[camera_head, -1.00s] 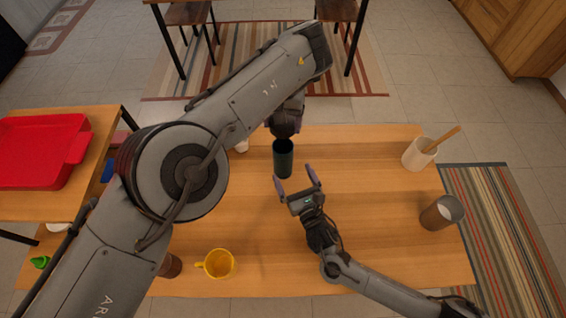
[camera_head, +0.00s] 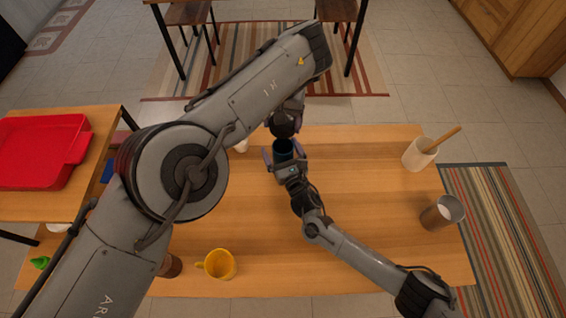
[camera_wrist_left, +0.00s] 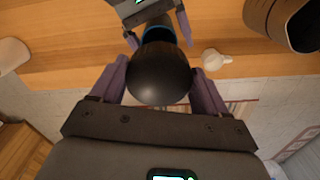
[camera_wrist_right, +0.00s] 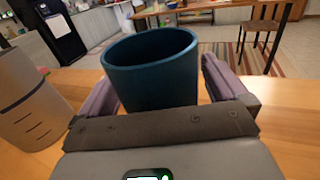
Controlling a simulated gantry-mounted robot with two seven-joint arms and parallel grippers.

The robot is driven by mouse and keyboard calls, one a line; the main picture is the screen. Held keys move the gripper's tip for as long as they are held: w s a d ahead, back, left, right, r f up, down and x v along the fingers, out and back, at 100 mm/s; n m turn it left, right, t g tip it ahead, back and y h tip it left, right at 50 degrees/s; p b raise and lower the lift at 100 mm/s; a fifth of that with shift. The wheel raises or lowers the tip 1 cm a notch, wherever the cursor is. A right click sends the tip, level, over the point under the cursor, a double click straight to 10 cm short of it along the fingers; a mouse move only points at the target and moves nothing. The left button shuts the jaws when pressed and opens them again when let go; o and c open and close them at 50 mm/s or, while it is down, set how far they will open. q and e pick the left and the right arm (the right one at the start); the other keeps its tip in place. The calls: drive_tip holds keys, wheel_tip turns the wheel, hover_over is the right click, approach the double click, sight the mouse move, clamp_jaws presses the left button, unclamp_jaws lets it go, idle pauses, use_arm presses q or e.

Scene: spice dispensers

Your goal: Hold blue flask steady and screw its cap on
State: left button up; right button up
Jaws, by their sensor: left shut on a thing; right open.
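The blue flask (camera_head: 283,149) stands upright near the table's back edge. Its open rim faces up in the right wrist view (camera_wrist_right: 150,62). My right gripper (camera_head: 286,155) is open, with its fingers on either side of the flask; I cannot tell whether they touch it. My left gripper (camera_wrist_left: 158,85) is shut on a dark, rounded cap (camera_wrist_left: 158,72). The cap is over or near the flask, whose blue edge (camera_wrist_left: 158,32) shows behind it in the left wrist view. In the head view the left arm hides most of the left gripper.
A yellow mug (camera_head: 219,264), a white container with a wooden utensil (camera_head: 418,155) and a brownish metallic cup (camera_head: 440,213) stand on the table (camera_head: 370,220). A slotted canister (camera_wrist_right: 28,100) stands left of the flask in the right wrist view. A small white item (camera_wrist_left: 215,60) is near the cap.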

drive_tip(key=c, duration=1.5)
use_arm(q)
drive_tip(key=shift+f, duration=2.45)
drive_tip(key=shift+f, duration=0.15)
drive_tip(key=shift+f, duration=0.75)
drive_tip(key=shift+f, duration=0.55)
